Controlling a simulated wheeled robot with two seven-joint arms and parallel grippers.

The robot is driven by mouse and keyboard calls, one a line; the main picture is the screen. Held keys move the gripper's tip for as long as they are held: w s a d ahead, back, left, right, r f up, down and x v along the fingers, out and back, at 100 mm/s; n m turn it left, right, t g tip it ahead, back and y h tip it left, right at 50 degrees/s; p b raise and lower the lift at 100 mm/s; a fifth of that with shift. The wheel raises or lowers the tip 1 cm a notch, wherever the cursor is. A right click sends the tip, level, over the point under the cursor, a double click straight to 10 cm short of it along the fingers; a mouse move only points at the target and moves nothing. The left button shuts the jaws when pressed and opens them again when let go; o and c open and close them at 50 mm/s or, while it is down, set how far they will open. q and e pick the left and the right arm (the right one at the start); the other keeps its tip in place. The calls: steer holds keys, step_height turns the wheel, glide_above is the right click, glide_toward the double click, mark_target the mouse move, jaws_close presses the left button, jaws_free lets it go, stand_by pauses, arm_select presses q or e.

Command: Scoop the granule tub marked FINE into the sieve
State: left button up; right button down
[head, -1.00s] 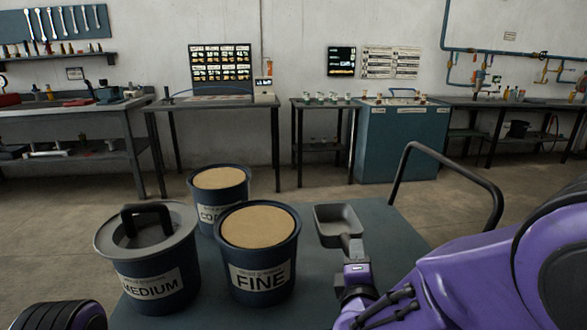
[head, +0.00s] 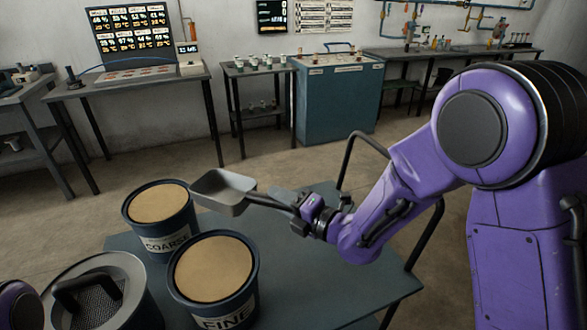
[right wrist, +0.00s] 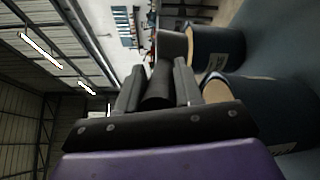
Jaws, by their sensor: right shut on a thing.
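The dark blue tub labelled FINE (head: 250,287) stands on the table, filled nearly to the rim with tan granules. The round grey-rimmed sieve (head: 128,270), with mesh and a black handle, sits at the lower left, partly cut off. My right gripper (head: 303,208) is shut on the handle of a grey scoop (head: 222,192). The scoop is held up behind the FINE tub, right of the COARSE tub, and its visible inside looks empty. The right wrist view also shows the scoop (right wrist: 172,45) beyond the fingers (right wrist: 157,88). My left gripper is out of view.
The tub labelled COARSE (head: 160,242), full of tan granules, stands behind FINE. The blue-grey table top (head: 310,285) is clear to the right of FINE. A black rail (head: 348,155) rises at its right end. Benches and a blue cabinet (head: 335,105) stand along the wall.

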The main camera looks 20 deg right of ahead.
steer(key=s+r+n+g+y+p, duration=0.3)
steer(key=s+n+g+y+p, duration=0.2)
steer(key=s, duration=0.1)
arm_select(q)
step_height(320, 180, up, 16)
steer(key=p, duration=0.9)
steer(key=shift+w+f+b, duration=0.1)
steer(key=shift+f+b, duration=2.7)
steer(key=shift+b, duration=0.3)
arm_select(e)
step_height(320, 180, down, 6)
steer(key=a+g+h, duration=0.2)
steer(key=shift+w+f+n+h, duration=0.15)
steer(key=shift+n+h, duration=0.15)
steer(key=shift+n, duration=0.1)
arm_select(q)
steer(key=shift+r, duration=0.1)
